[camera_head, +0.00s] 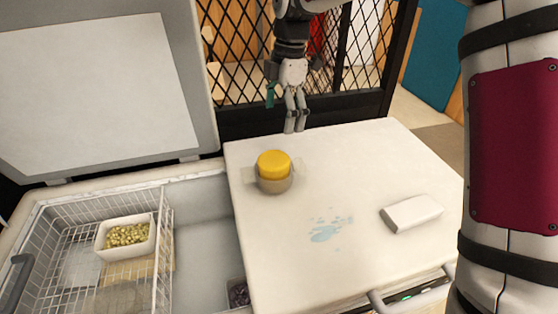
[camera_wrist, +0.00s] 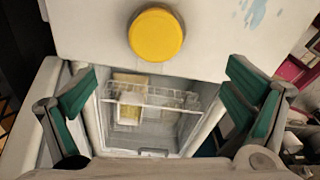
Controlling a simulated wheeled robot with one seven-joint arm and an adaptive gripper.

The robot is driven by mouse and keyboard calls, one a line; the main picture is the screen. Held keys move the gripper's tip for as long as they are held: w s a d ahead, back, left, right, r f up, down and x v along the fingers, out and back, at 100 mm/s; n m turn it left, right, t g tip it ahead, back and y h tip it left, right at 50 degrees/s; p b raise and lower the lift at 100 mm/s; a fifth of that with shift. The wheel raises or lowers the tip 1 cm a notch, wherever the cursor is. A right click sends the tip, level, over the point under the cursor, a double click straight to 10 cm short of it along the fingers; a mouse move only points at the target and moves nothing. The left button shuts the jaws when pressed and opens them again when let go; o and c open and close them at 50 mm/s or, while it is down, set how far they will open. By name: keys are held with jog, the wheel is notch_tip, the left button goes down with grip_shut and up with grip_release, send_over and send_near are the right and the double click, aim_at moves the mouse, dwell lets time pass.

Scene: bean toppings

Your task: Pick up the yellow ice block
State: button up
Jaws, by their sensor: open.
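The yellow ice block (camera_head: 274,163) is a round, thick disc on a grey round holder (camera_head: 275,184) with side tabs, on the white counter top. It also shows in the wrist view as a yellow disc (camera_wrist: 156,35) at the top middle. My gripper (camera_head: 295,128) hangs above the back of the counter, behind the block and slightly right of it, apart from it. In the wrist view my gripper (camera_wrist: 160,105) has its green-padded fingers spread wide with nothing between them. The holder is hidden under the block in the wrist view.
A white block (camera_head: 411,213) lies at the counter's right, and a light blue puddle (camera_head: 325,230) lies near the middle. To the left is an open chest freezer with a wire basket (camera_head: 70,220) and a white bowl (camera_head: 139,252) of beans. A black mesh partition (camera_head: 238,60) stands behind.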

send_over(274, 158)
jog(key=f, duration=0.8)
jog(key=shift+s+d+f+p, duration=0.15)
jog(key=shift+d+p, duration=0.2)
jog(key=shift+d, duration=0.05)
jog(key=shift+a+f+p, duration=0.25)
jog(key=shift+f, duration=1.15)
jog(key=shift+a+f+p, duration=0.2)
jog(key=shift+f, duration=1.15)
jog(key=shift+r, duration=0.1)
jog(key=c, duration=1.7)
